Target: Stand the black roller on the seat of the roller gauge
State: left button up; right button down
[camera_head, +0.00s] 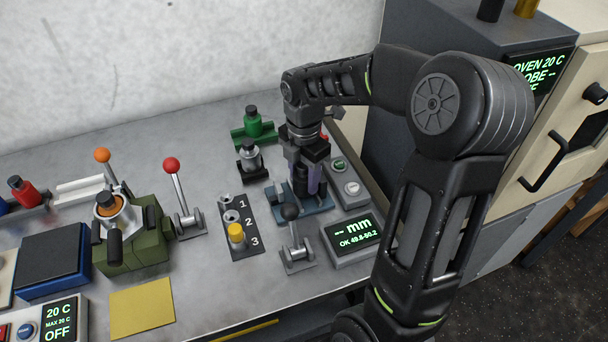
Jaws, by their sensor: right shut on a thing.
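My right gripper (304,168) reaches down from the arm on the right and is shut on the black roller (301,176). The roller is upright between the purple-grey fingers and partly hidden by them. It is over the blue base of the roller gauge (317,206). I cannot tell whether the roller's lower end touches the seat, because the fingers and gauge parts crowd together there. The gauge display (354,236) reads "-- mm" and "OK 49.8-50.2". My left gripper is not in view.
A black-knobbed lever (294,235) stands in front of the gauge. Green (253,125) and grey (251,160) fixtures stand behind. A red-knobbed lever (179,195) and green machine (140,245) are left. Bare table lies around the yellow mat (142,308).

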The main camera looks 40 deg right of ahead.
jog(key=shift+f, duration=0.15)
jog(key=c, duration=0.7)
grip_release()
notch_tip(320, 180, up, 12)
jog(key=shift+r, duration=0.2)
dwell(0.5)
